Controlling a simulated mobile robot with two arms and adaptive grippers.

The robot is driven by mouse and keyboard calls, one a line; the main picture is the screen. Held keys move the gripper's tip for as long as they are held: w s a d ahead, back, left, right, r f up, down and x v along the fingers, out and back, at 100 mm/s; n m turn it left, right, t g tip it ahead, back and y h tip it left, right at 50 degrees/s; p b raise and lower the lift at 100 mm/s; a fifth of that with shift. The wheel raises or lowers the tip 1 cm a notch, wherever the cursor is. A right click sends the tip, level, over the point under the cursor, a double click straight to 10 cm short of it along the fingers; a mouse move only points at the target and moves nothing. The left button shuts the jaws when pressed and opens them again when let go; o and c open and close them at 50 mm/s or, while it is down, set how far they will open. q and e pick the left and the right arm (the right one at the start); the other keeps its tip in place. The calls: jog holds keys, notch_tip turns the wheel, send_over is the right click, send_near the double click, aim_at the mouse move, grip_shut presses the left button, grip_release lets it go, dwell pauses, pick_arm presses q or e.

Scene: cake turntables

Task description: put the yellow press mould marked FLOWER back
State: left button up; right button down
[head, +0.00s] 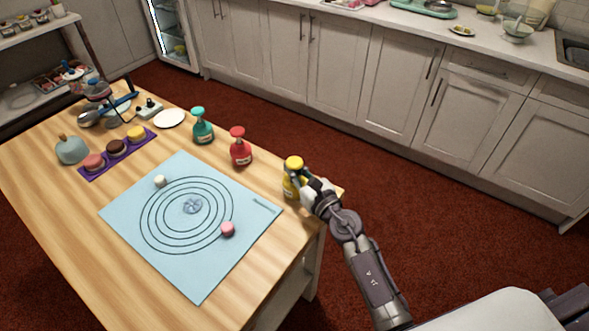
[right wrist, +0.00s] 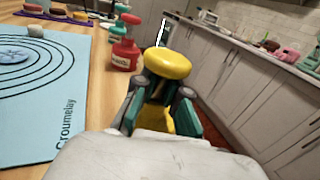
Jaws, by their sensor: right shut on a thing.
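The yellow press mould (head: 293,165) is at the right edge of the wooden table, upright, in my right gripper (head: 300,185). In the right wrist view its round yellow top (right wrist: 168,64) rises between the two fingers, which are shut on it. Its marking is hidden. I cannot tell whether its base touches the table. A red press mould (head: 240,147) and a green press mould (head: 202,126) stand to its left in a row along the table's far edge. My left gripper is not in view.
A light blue mat (head: 196,286) with printed rings holds a pink piece (head: 228,229) and a white piece (head: 160,181). A purple tray (head: 99,170) with small cakes, a white plate (head: 169,118) and a grey-blue dome (head: 71,150) stand farther left.

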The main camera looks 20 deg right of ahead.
jog(key=c, duration=1.2)
grip_release()
jog(key=shift+f, duration=0.1)
jog(key=shift+r, duration=0.25)
jog(key=v, duration=0.5)
jog(key=b+v, duration=0.1)
jog(key=v, duration=0.5)
jog(key=shift+f, duration=0.2)
jog(key=shift+s+d+r, duration=0.15)
jog(key=shift+s+d, duration=0.05)
jog(key=shift+s, duration=0.3)
